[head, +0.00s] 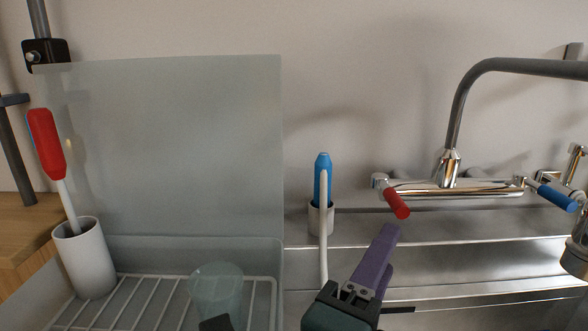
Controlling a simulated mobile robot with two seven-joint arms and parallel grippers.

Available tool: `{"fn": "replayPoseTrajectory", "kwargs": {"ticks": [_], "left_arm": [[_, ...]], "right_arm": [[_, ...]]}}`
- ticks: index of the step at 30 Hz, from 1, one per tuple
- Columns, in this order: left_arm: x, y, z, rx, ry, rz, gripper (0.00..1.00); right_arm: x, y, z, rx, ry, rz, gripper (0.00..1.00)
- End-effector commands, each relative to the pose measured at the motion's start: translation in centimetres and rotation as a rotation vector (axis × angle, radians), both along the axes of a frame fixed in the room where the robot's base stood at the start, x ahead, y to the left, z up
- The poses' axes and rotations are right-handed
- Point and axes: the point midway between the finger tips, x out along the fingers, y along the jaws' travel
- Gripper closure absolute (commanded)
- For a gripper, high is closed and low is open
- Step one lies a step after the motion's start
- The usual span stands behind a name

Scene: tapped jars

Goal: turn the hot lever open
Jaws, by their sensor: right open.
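The hot lever (396,203) is a red handle at the left end of the chrome wall tap (455,187). It slants down and to the right, toward me. My right gripper (385,254), with purple fingers on a dark green body, is open and empty. It shows just below the red lever, and a small gap appears between its fingertips and the lever. One finger partly hides the other.
A blue lever (556,197) is at the tap's right end. A blue spray handle with a pale hose (323,225) hangs left of the red lever. A clear splash panel (180,150), wire rack (150,301), cup (217,290) and red-handled brush (47,144) in a white holder (85,260) are at left.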

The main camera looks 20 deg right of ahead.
Motion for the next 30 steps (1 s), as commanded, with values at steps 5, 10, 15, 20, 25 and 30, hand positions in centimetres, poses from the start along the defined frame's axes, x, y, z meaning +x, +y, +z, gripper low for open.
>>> {"fn": "replayPoseTrajectory", "kwargs": {"ticks": [5, 10, 15, 20, 25, 30], "left_arm": [[0.0, 0.2, 0.1, 0.006, 0.0, -0.003, 0.5], [0.0, 0.2, 0.0, 0.008, 0.0, -0.004, 0.5], [0.0, 0.2, -0.1, 0.007, 0.0, -0.004, 0.5], [0.0, 0.2, -0.2, 0.006, 0.0, -0.003, 0.5], [0.0, 0.1, -0.4, 0.003, 0.001, -0.001, 0.5], [0.0, -0.1, -0.5, -0.003, 0.0, 0.002, 0.5]], "right_arm": [[1.0, -1.1, 0.1, -0.002, -0.002, -0.001, 0.54], [1.9, -2.1, 0.1, -0.002, -0.003, 0.0, 0.54], [2.9, -3.1, 0.1, -0.002, -0.003, 0.0, 0.54], [3.8, -4.1, 0.1, -0.002, -0.003, 0.0, 0.54], [4.7, -5.1, 0.1, -0.004, -0.003, 0.001, 0.54], [5.1, -5.5, 0.1, -0.001, -0.001, 0.001, 0.54]]}}
